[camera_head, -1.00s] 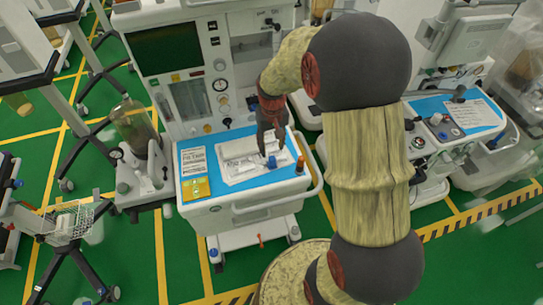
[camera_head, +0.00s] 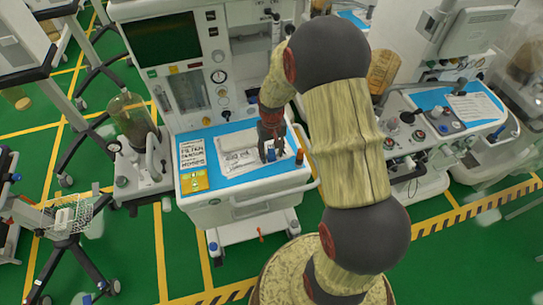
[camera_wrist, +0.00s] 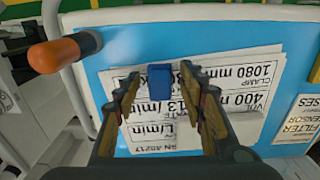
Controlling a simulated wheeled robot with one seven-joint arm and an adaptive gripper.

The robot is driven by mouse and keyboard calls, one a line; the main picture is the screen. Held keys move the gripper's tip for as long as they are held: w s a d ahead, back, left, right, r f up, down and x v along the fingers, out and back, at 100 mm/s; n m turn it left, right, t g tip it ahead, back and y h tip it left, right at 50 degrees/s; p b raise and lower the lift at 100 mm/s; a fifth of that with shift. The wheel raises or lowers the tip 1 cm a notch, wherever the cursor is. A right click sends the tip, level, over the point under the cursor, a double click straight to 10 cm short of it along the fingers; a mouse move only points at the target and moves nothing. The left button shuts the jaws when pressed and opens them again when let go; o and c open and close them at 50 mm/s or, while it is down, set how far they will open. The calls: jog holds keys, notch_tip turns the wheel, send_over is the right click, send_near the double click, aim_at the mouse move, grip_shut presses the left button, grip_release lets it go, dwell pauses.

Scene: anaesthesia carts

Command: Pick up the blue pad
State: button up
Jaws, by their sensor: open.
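A small blue block-like pad (camera_wrist: 160,76) sits on printed paper sheets on the cart top. It also shows in the head view (camera_head: 271,155), partly covered by my gripper. My gripper (camera_head: 271,150) points down at it and is open. In the wrist view my gripper (camera_wrist: 161,88) has one finger on each side of the blue pad, with the pad near the fingertips. I see gaps at the sides and cannot tell whether a finger touches it. The cart's blue top surface (camera_wrist: 110,48) lies under the papers.
An orange cylinder with a dark end (camera_wrist: 55,54) stands beside the papers, near the cart's edge and rail. A yellow item (camera_head: 194,181) and a printed label sheet (camera_head: 192,154) lie on the left of the top. The anaesthesia machine (camera_head: 165,42) rises behind.

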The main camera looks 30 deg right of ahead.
jog(key=shift+r, duration=0.1)
jog(key=shift+c, duration=0.4)
grip_shut()
jog(key=shift+r, duration=0.1)
jog(key=shift+w+r, duration=0.1)
jog(key=shift+r, duration=0.55)
jog(key=s+d+r+p, duration=0.3)
jog(key=s+r, duration=0.8)
jog(key=s, duration=0.2)
jog(key=shift+s+d+r, duration=0.15)
jog(key=shift+s+r, duration=0.1)
jog(key=shift+s, duration=0.15)
